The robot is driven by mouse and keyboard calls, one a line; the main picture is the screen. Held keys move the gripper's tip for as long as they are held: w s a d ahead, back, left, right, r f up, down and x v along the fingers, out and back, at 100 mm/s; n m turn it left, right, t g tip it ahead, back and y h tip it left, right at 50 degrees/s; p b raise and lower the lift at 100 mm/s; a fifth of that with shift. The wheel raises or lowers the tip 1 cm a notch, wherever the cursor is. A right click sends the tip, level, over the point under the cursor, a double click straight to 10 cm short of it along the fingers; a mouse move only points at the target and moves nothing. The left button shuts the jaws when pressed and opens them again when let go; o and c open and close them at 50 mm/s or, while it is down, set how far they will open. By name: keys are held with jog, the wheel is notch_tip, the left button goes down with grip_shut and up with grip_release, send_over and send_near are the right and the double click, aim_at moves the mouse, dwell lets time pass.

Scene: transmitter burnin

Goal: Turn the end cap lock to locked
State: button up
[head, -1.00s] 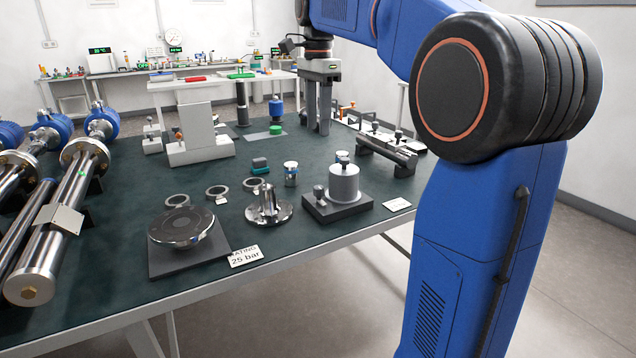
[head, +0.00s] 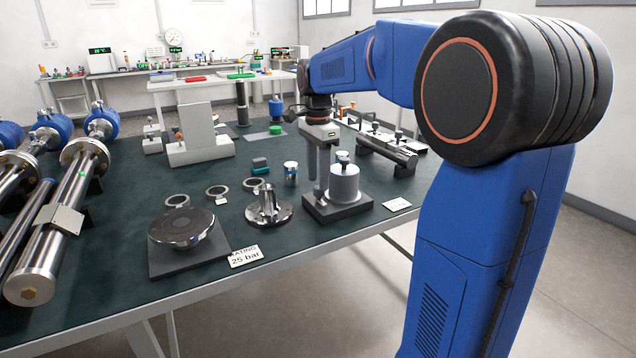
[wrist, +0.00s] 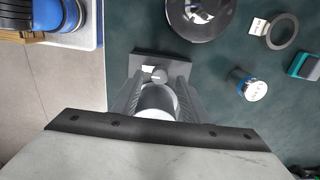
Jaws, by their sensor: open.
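A dark block (head: 322,209) near the table's front right carries a grey cylinder (head: 344,186) with a small knob on top and a short knobbed post beside it. No lettering shows which part is the end cap lock. My gripper (head: 318,182) is open, fingers pointing down, at the cylinder's back left in the head view. In the wrist view my gripper's fingers (wrist: 159,98) appear either side of the cylinder (wrist: 156,98), part of which my gripper body hides. The dark block also shows there (wrist: 145,62). I cannot tell whether the fingers touch the cylinder.
A flanged metal piece (head: 268,207) stands left of the block, and a blue-and-white cup (head: 291,174) behind it. A black disc (head: 181,226) and several rings lie further left. A clamp fixture (head: 386,152) is behind right. The table's front edge is close.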

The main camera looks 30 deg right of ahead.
aim_at(321, 196)
jog(key=shift+f, duration=1.15)
jog(key=shift+c, duration=0.7)
grip_shut()
